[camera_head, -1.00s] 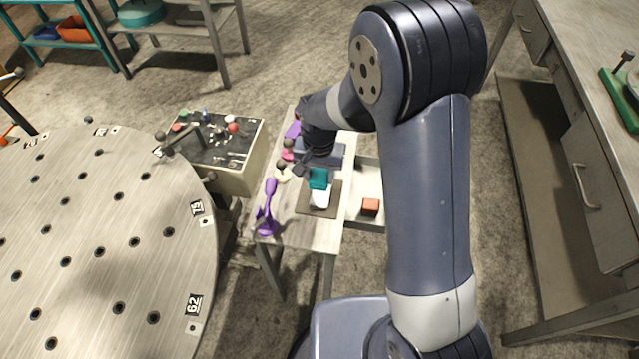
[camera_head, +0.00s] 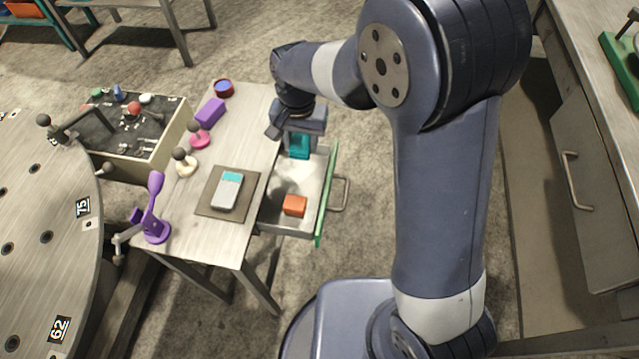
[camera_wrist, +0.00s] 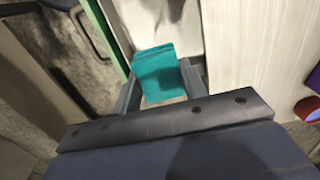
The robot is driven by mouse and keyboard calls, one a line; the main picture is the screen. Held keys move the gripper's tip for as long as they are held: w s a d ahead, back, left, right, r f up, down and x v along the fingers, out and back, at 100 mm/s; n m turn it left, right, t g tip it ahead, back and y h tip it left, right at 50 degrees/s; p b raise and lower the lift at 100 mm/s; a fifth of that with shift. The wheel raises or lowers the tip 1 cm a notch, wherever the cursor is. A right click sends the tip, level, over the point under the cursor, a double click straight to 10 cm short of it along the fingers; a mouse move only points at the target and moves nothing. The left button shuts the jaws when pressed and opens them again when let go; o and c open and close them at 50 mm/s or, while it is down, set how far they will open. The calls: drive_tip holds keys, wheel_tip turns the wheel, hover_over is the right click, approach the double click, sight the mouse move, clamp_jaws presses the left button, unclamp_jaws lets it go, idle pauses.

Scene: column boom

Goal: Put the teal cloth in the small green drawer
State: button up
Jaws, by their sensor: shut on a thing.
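The teal cloth (camera_head: 299,146) is a small folded block held in my gripper (camera_head: 298,152), above the open drawer. In the wrist view the cloth (camera_wrist: 155,71) sits between the two fingers of my gripper (camera_wrist: 160,85), which are shut on it. The small green drawer (camera_head: 327,198) has a green front edge and a grey handle and is pulled out from the table's right side. An orange block (camera_head: 295,205) lies inside its near part. The drawer's green front also shows in the wrist view (camera_wrist: 104,32). Whether the cloth touches the drawer floor cannot be told.
On the table (camera_head: 215,255) are a grey-and-teal device (camera_head: 227,192) on a brown mat (camera_head: 207,207), a purple stand (camera_head: 156,225), a purple block (camera_head: 211,111), pink (camera_head: 199,137) and cream (camera_head: 186,166) knobbed pieces, and a round container (camera_head: 223,88).

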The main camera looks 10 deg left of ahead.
sight(306, 174)
drive_tip(key=shift+w+d+f, duration=0.15)
drive_tip(key=shift+d+f, duration=0.05)
drive_tip(key=shift+f, duration=0.1)
wheel_tip(306, 174, down, 10)
drive_tip(key=shift+d+r+b, duration=0.1)
drive_tip(key=shift+r+b, duration=0.1)
drive_tip(key=shift+b, duration=0.35)
drive_tip(key=shift+f, duration=0.2)
drive_tip(key=o, duration=1)
drive_tip(key=shift+r, duration=0.2)
wheel_tip(306, 174, up, 12)
drive_tip(key=shift+r+p, duration=0.1)
drive_tip(key=shift+p, duration=0.6)
